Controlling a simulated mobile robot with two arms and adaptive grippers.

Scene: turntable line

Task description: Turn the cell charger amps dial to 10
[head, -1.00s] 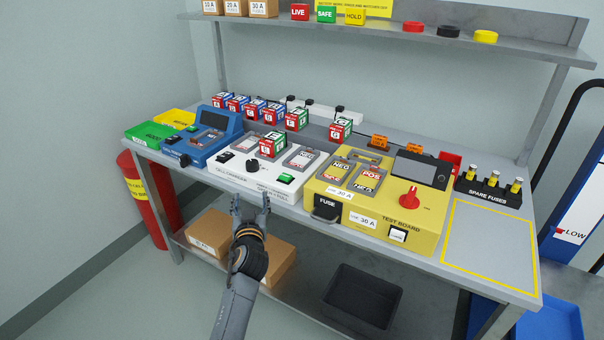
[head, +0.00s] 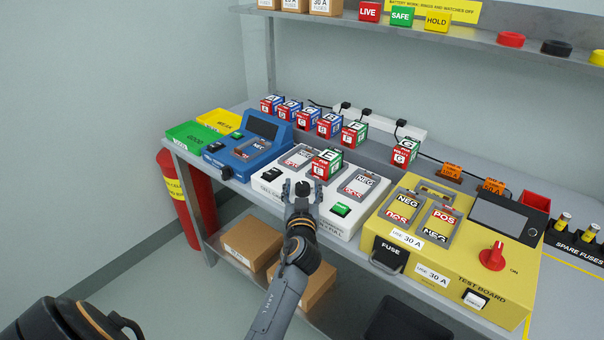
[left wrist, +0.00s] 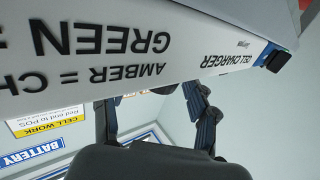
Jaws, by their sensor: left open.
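The cell charger (head: 364,208) is the white box in the middle of the bench. Its front panel, with upside-down lettering, fills the top of the left wrist view (left wrist: 215,50). In the head view its dark dial (head: 303,188) shows small between the fingertips of my left gripper (head: 303,191). The gripper's fingers are apart, at the charger's front edge. I cannot tell whether they touch the dial, and its pointer and scale cannot be read. My right gripper is not in view.
A cell block marked E (head: 327,163) stands on the charger just behind the gripper. A green switch (head: 340,209) is to the right, a black switch (head: 271,174) to the left. The blue tester (head: 225,158) and yellow test board (head: 455,265) flank the charger.

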